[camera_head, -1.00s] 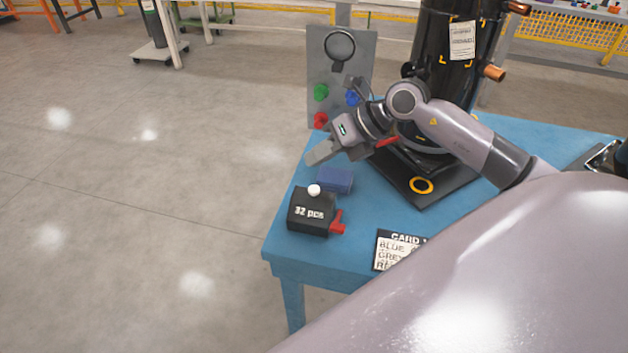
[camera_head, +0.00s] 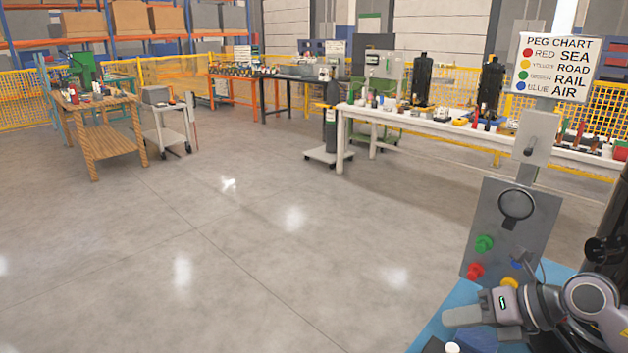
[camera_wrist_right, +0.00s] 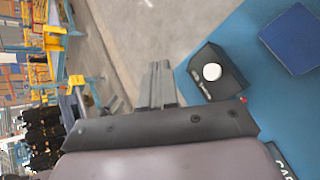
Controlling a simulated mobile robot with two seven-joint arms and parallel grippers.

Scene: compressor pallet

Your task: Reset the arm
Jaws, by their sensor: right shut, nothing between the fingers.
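My right gripper (camera_head: 446,317) is at the lower right of the head view, over the left edge of the blue table (camera_head: 440,328). Its two fingers are together and empty. They also show in the right wrist view (camera_wrist_right: 158,75), closed, left of a black box (camera_wrist_right: 218,80) with a white knob. The forearm of my right arm enters from the right edge of the head view. My left gripper is not in view.
A dark blue block (camera_wrist_right: 297,38) lies on the table near the black box. A grey panel (camera_head: 512,232) with coloured pegs stands behind the gripper, below a peg chart (camera_head: 556,67). Workbenches (camera_head: 100,120) stand farther back. The floor (camera_head: 200,250) left of the table is clear.

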